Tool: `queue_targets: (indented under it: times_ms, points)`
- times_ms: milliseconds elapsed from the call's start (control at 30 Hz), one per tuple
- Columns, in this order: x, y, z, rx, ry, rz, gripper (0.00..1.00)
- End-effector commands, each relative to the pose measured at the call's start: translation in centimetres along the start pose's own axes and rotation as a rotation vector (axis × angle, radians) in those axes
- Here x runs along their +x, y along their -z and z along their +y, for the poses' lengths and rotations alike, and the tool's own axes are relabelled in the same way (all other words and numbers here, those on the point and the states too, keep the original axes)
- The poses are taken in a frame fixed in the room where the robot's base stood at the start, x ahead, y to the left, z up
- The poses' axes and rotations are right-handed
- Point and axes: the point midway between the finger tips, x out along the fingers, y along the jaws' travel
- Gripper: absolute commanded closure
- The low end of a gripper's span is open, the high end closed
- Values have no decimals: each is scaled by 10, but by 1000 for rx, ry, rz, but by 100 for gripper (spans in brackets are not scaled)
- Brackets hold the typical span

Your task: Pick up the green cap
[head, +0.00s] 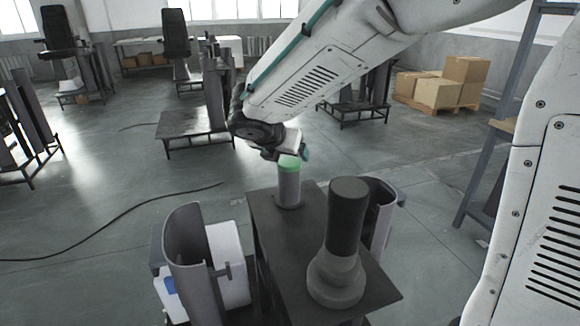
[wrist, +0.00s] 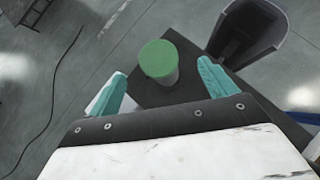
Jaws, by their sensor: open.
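The green cap (head: 289,161) sits on top of a grey cylinder (head: 289,188) that stands upright at the far end of a small dark table (head: 262,212). In the wrist view the cap (wrist: 158,58) shows as a round green disc, between and beyond my two teal fingertips. My gripper (head: 291,151) is just above the cap in the head view and partly covers it. In the wrist view my gripper (wrist: 160,85) has its fingers apart with nothing between them. I cannot tell whether a finger touches the cap.
A dark column with a wide round base (head: 336,278) stands nearer on the same table. Curved grey shells (head: 186,250) flank the table. A black cable (head: 120,217) lies on the floor at left. Cardboard boxes (head: 437,93) are stacked at back right.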

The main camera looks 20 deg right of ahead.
Motion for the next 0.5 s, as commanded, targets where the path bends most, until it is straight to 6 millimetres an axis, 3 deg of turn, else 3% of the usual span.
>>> queue_targets:
  times_ms: [500]
  points:
    - [65,6,4,-23,6,3,16]
